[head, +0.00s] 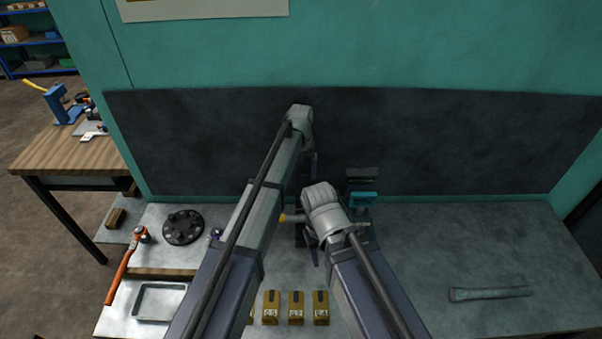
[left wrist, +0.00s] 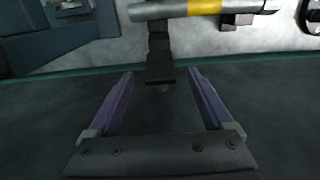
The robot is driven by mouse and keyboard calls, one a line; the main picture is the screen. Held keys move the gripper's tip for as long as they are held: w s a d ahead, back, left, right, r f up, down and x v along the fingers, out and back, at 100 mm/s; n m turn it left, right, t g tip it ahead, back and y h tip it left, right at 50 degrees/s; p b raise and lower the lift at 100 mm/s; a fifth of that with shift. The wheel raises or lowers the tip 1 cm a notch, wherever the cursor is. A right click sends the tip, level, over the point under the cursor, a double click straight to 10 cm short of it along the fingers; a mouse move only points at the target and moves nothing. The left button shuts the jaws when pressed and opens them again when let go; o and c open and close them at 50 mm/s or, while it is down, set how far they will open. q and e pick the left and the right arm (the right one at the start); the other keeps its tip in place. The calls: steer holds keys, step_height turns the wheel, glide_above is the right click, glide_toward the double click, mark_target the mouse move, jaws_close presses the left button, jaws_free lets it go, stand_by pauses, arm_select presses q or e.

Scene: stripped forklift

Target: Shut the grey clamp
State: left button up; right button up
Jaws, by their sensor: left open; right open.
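A grey bar with a yellow end (head: 291,217) on a dark post shows between my arms in the head view; it appears to be part of the grey clamp, mostly hidden by my right wrist. In the left wrist view a grey cylinder with a yellow band (left wrist: 203,7) crosses the top, with a dark arm and flat pad (left wrist: 160,70) below it. My left gripper (left wrist: 160,82) is open, with the pad between its finger lines and no visible contact. In the head view it (head: 312,165) is by the dark back panel. My right gripper (head: 314,256) is open, largely hidden behind its wrist.
A dark and teal fixture (head: 362,197) stands right of my right wrist. A black flange (head: 183,227), an orange-handled hammer (head: 123,270), a tray (head: 160,302) and several brass blocks (head: 296,307) lie left and in front. A grey bar (head: 490,293) lies on the otherwise clear right side.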

mark_target(301, 185)
arm_select(q)
step_height(301, 185, down, 6)
steer(key=b, duration=0.5)
steer(key=shift+f+b, duration=0.25)
steer(key=shift+b, duration=0.05)
steer(key=shift+r, duration=0.1)
jaws_close()
steer(key=shift+c, duration=2)
jaws_free()
